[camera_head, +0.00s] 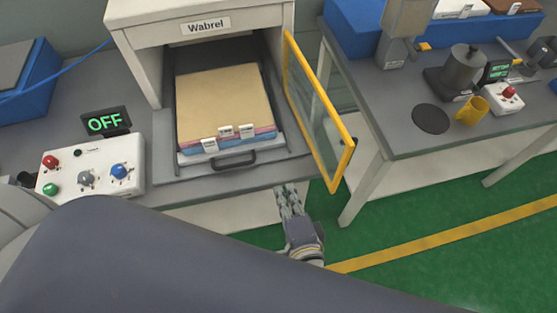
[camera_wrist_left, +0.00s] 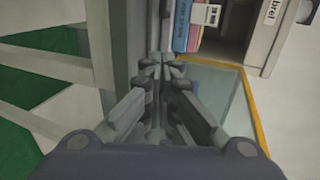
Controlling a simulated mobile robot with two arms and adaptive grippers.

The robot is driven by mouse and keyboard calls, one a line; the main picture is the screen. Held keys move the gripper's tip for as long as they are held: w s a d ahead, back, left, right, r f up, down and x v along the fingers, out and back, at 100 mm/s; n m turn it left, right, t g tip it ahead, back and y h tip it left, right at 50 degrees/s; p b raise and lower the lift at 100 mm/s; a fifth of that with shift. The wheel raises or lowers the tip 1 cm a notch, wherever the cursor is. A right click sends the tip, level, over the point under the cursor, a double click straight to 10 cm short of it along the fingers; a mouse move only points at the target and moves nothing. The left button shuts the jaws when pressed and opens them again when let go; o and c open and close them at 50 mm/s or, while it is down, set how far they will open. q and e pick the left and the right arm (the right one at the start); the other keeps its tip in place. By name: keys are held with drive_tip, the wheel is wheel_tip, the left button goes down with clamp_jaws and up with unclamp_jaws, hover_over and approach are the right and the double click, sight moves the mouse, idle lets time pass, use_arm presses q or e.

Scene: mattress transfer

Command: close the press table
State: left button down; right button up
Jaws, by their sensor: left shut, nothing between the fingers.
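The press (camera_head: 202,49) is a white housing labelled "Wabrel". Its press table (camera_head: 186,158), a sliding tray with a dark handle (camera_head: 234,160), sticks out of the front opening. A layered stack with a tan top (camera_head: 222,103) and several white labels lies on it. The yellow-framed glass door (camera_head: 322,110) stands swung open on the right. My left gripper (camera_head: 286,190) is shut and empty, at the bench's front edge, right of the handle and left of the door, apart from the handle. In the left wrist view, its fingers (camera_wrist_left: 163,62) meet beside the glass (camera_wrist_left: 233,95). My right gripper is out of view.
A control box (camera_head: 90,168) with coloured knobs and a green "OFF" display (camera_head: 107,121) stand left of the press. A second bench (camera_head: 405,135) on the right carries a metal cylinder (camera_head: 463,68) and a yellow cup (camera_head: 472,110). Green floor lies between and before the benches.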

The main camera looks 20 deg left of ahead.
sight(270, 147)
use_arm(q)
drive_tip(key=p+x, duration=0.1)
drive_tip(key=x, duration=0.3)
drive_tip(key=p+x, duration=0.2)
drive_tip(key=x, duration=0.3)
drive_tip(key=r+p+x, duration=0.1)
drive_tip(key=x, duration=0.3)
drive_tip(key=shift+w+a+f, duration=0.15)
drive_tip(key=shift+w+a, duration=0.1)
drive_tip(key=shift+w, duration=0.1)
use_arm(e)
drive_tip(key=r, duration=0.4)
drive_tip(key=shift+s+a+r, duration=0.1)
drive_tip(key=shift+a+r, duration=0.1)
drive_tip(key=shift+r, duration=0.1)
use_arm(q)
drive_tip(key=shift+w, duration=0.1)
